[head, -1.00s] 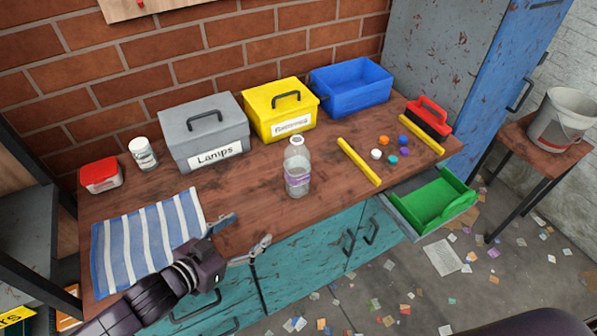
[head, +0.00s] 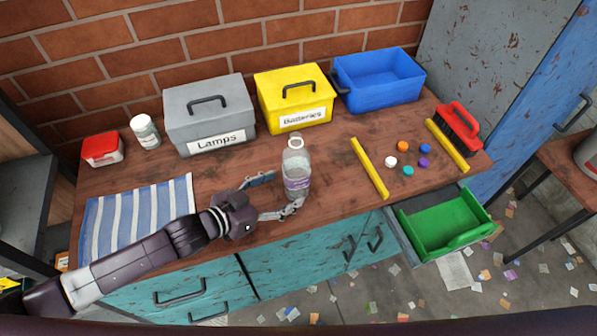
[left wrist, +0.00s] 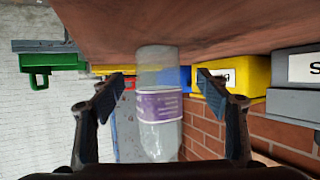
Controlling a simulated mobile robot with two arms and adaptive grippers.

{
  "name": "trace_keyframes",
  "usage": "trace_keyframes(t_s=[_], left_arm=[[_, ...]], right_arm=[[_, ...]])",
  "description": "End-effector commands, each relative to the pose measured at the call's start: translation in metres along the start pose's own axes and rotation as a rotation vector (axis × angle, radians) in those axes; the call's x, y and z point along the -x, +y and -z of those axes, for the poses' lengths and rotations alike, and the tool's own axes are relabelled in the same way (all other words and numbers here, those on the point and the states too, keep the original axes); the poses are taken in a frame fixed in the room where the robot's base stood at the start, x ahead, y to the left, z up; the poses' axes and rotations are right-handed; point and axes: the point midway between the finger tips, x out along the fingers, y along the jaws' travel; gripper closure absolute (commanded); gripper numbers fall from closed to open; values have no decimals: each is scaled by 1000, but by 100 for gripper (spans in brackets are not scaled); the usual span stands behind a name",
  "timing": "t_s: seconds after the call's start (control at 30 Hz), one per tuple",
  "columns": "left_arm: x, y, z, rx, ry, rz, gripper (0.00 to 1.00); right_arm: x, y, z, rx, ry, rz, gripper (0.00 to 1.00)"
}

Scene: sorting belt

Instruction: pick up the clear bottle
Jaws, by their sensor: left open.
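The clear bottle (head: 297,168) stands upright on the wooden workbench (head: 230,170), near its front edge. It has a purple and white label. My left gripper (head: 277,195) is open, just left of the bottle, with its fingers pointing toward it. In the left wrist view the bottle (left wrist: 158,105) appears between the two spread fingers of the gripper (left wrist: 170,98), and neither finger visibly touches it. My right gripper is not in view.
Behind the bottle stand a grey Lamps box (head: 209,117), a yellow Batteries box (head: 294,98) and a blue bin (head: 378,82). A striped cloth (head: 137,222) lies at left. A green drawer (head: 445,222) is open.

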Motion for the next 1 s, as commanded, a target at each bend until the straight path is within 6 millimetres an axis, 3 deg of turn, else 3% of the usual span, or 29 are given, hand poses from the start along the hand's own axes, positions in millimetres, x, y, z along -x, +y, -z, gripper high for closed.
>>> trace_keyframes(t_s=[0.13,0.33,0.67,1.0], left_arm=[[-18,3,6,-1,3,-1,31],[-44,5,5,0,1,1,31],[-51,5,4,-1,0,0,31],[-50,5,4,-1,0,0,67]], right_arm=[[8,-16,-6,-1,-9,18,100],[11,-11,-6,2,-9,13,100],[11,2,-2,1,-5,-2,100],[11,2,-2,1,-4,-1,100]])
